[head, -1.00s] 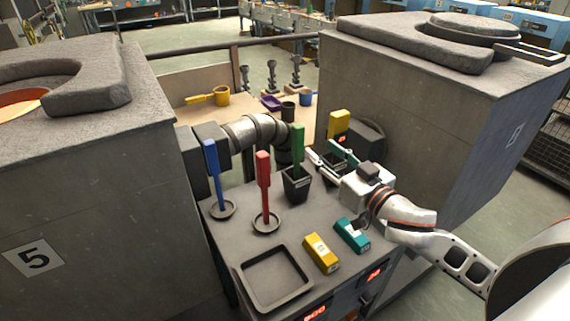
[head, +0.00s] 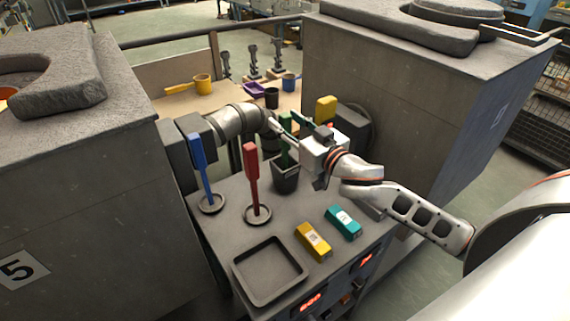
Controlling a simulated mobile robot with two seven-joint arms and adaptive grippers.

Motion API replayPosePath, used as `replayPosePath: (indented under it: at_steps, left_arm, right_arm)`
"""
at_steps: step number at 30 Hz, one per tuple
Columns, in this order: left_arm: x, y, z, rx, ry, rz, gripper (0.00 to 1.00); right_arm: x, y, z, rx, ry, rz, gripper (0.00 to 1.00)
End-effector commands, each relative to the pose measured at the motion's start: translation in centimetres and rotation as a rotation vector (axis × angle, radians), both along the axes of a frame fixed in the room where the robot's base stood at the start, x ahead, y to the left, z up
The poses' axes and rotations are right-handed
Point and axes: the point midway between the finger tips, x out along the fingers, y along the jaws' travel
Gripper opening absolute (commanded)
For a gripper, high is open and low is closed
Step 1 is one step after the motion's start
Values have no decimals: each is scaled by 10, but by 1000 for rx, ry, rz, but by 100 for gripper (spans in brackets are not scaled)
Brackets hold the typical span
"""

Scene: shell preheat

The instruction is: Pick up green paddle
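The green paddle (head: 285,158) stands upright in a dark square cup (head: 286,180) on the grey bench top. Its upper part is partly hidden by my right gripper. My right gripper (head: 283,119) reaches in from the right at the height of the paddle's upper part. Its fingers point left and are spread, one on the near side of the paddle. Whether they touch it I cannot tell. My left gripper is not in view.
A red paddle (head: 251,175) and a blue paddle (head: 198,160) stand in round holders to the left. A square tray (head: 240,271), a yellow block (head: 313,241) and a teal block (head: 343,222) lie in front. Large grey furnace blocks flank the bench.

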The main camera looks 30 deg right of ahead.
Motion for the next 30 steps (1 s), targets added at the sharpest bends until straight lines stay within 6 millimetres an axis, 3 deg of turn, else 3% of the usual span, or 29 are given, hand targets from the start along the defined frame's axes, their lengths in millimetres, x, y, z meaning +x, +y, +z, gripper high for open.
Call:
replayPosePath:
  at_steps: [11,16,30]
  left_arm:
    - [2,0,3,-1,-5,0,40]
    - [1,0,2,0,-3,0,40]
    - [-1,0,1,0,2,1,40]
  right_arm:
    - [10,2,0,1,0,0,39]
    - [10,2,0,1,0,0,0]
    - [10,1,7,0,-3,-1,0]
